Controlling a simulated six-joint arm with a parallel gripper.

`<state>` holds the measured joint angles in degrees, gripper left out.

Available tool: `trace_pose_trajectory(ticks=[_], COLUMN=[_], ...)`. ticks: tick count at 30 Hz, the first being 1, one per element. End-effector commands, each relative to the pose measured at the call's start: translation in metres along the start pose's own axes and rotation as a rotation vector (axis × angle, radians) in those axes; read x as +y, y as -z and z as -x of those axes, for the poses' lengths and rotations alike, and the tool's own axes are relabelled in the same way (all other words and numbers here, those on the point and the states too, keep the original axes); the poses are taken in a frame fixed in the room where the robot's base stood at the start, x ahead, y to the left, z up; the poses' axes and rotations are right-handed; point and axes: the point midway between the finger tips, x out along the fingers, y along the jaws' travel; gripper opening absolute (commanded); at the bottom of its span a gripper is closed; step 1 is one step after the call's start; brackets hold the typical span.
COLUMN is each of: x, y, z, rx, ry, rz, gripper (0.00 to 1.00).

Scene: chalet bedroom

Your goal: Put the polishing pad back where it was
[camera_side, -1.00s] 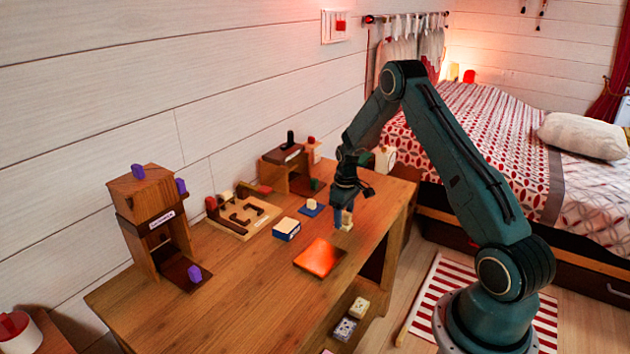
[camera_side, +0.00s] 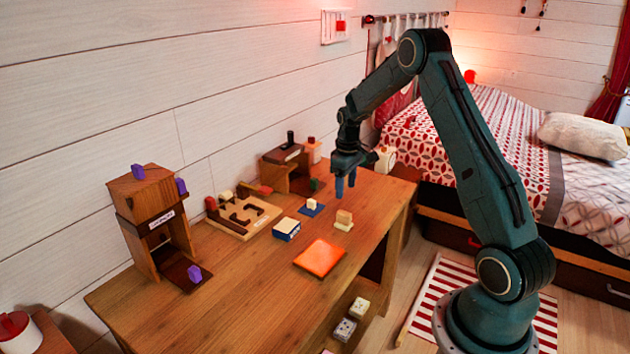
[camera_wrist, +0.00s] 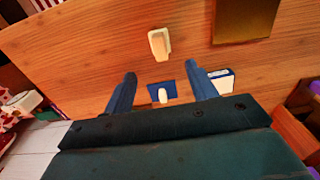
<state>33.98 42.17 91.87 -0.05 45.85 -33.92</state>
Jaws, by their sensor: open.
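A small block with a tan top and a cream base (camera_side: 344,220), which looks like the polishing pad, stands on the wooden table near its right edge. It also shows in the wrist view (camera_wrist: 159,44), ahead of the fingertips. I cannot tell for sure that it is the pad. My gripper (camera_side: 345,191) is open and empty, above the table and clear of the block. Its two blue fingers (camera_wrist: 160,70) are spread apart in the wrist view. No marked resting place for the block can be made out.
An orange tile (camera_side: 320,258) lies in front of the block. A blue mat with a pale peg (camera_side: 311,210) and a blue-and-white box (camera_side: 287,229) lie to the left. A wooden tray (camera_side: 240,217) and wooden stands (camera_side: 157,222) are near the wall. The front-left tabletop is clear.

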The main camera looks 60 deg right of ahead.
Motion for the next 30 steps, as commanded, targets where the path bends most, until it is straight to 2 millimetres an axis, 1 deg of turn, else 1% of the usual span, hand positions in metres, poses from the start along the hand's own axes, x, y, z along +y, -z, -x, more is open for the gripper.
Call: trace_pose_trajectory(ticks=[12, 17, 20, 23, 26, 30], x=[0.0, -0.005, -0.014, -0.027, -0.045, -0.075], y=[0.0, 0.001, 0.001, 0.001, -0.001, -0.009], z=[0.0, 0.008, 0.021, 0.041, 0.065, 0.102], rx=[0.0, 0.007, 0.018, 0.035, 0.057, 0.093], ry=[0.0, -0.004, -0.011, -0.021, -0.032, -0.047], rz=[0.0, 0.002, 0.003, 0.004, 0.004, 0.005], gripper=[0.57, 0.57, 0.57, 0.57, 0.57, 0.57])
